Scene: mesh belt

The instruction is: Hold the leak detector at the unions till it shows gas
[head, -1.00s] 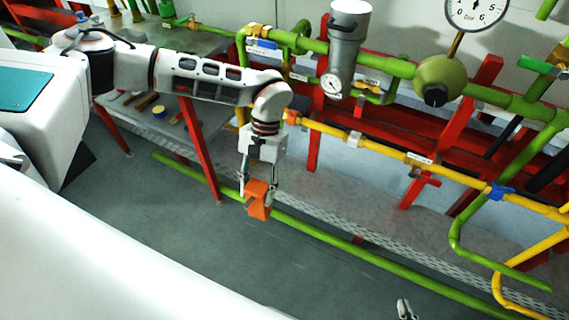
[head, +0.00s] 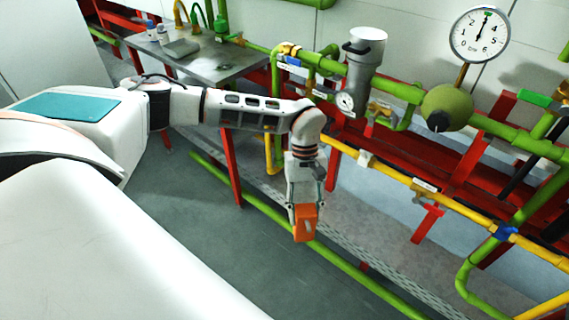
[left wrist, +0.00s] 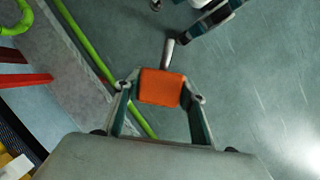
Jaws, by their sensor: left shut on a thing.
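The leak detector, an orange block (head: 305,224), is gripped by my left gripper (head: 305,208), which points down in front of the pipe rack. In the left wrist view the orange block (left wrist: 160,87) sits between the two fingers, with a grey metal rod sticking out beyond it. Its display does not show. The detector is apart from these. Part of my right gripper (left wrist: 210,22) seems to show at the top of the left wrist view; its jaws are unclear.
A green pipe with a grey filter (head: 362,75), a green regulator (head: 447,108) and a round gauge (head: 483,34) stands behind. A metal table (head: 225,65) is at the back left. A low green pipe (head: 345,265) runs along the floor. Grey floor in front is free.

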